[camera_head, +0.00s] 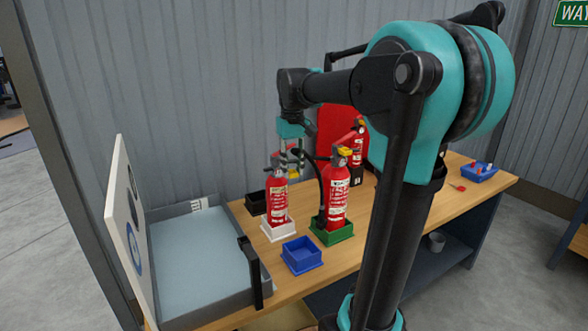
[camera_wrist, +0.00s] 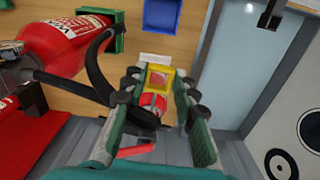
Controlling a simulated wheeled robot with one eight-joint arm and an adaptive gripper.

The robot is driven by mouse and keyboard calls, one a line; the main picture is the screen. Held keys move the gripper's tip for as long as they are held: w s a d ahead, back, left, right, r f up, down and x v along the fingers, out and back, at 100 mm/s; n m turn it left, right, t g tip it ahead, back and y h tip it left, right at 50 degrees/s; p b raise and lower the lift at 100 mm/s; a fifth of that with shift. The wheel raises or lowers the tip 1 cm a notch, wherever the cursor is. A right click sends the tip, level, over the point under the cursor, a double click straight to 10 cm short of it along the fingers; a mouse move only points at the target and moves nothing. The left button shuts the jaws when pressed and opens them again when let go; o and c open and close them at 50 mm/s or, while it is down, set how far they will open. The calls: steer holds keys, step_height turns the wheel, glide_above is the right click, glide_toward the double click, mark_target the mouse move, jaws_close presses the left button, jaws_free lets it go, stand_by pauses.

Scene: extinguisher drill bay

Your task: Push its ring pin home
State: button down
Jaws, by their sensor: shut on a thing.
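A red extinguisher (camera_head: 277,200) stands upright in a white holder (camera_head: 279,230), directly below my gripper (camera_head: 291,166). A red lever (camera_wrist: 135,150) shows lower down. I cannot tell how deep the pin sits; its shaft is hidden.
A second red extinguisher (camera_head: 338,195) with a black hose stands close by in a green holder (camera_head: 332,236). A third (camera_head: 357,150) stands behind. An empty blue box (camera_head: 301,255) and a grey tray (camera_head: 200,262) lie in front and left. A blue tray (camera_head: 478,172) is far right.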

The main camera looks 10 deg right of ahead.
steer(key=w+a, duration=0.2)
steer(key=w, duration=0.5)
steer(key=shift+w, duration=0.4)
stand_by(1.1)
steer(key=shift+w, duration=0.2)
stand_by(0.3)
steer(key=c, duration=1.1)
jaws_free()
step_height(320, 180, up, 12)
steer(key=s+d+f+m+t, duration=0.1)
steer(key=s+f, duration=0.8)
steer(key=f, duration=0.3)
steer(key=s+d+f+m+t, duration=0.1)
steer(key=s+d+f, duration=0.1)
steer(key=s+f, duration=0.7)
steer(key=s+d+f+t, duration=0.2)
steer(key=s+f, duration=0.7)
steer(key=f, duration=0.6)
steer(key=shift+s+d+f+m, duration=0.15)
steer(key=shift+d+m, duration=0.05)
steer(key=shift+m, duration=0.2)
